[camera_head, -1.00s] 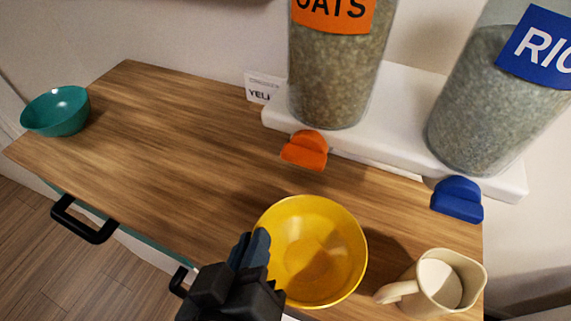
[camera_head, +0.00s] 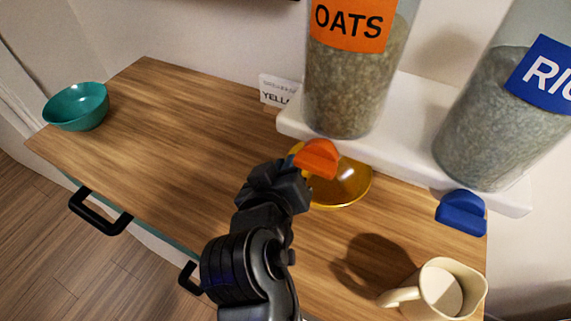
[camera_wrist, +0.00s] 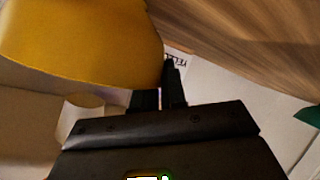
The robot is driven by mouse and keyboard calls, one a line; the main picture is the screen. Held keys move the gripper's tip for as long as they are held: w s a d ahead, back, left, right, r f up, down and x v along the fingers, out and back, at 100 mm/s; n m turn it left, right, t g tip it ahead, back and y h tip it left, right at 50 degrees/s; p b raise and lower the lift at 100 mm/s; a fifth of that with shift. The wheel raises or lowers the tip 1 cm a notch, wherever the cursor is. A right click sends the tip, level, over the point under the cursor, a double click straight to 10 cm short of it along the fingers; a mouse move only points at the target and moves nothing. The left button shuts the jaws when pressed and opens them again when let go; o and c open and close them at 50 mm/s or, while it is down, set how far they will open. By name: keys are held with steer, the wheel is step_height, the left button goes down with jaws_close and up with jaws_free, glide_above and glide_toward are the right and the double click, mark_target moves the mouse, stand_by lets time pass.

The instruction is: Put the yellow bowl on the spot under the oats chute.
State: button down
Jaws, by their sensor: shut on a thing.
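The yellow bowl (camera_head: 347,185) is under the orange lever (camera_head: 317,158) of the oats dispenser (camera_head: 352,88), and the lever hides part of it. My gripper (camera_head: 291,165) is at the bowl's left side, shut on its rim. In the wrist view the bowl (camera_wrist: 80,40) fills the upper left, with the fingers (camera_wrist: 160,88) at its edge. I cannot tell whether the bowl touches the counter.
A rice dispenser (camera_head: 505,120) with a blue lever (camera_head: 461,212) stands to the right on the white base (camera_head: 400,150). A cream jug (camera_head: 443,290) is at front right. A teal bowl (camera_head: 77,107) is at far left. The wooden counter (camera_head: 180,130) between is clear.

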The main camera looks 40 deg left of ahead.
steer(key=shift+f, duration=0.1)
steer(key=c, duration=1.6)
jaws_free()
steer(key=shift+f, duration=0.1)
steer(key=shift+c, duration=0.2)
steer(key=o, duration=0.5)
steer(key=shift+c, duration=0.2)
steer(key=v, duration=1.2)
steer(key=shift+b, duration=0.3)
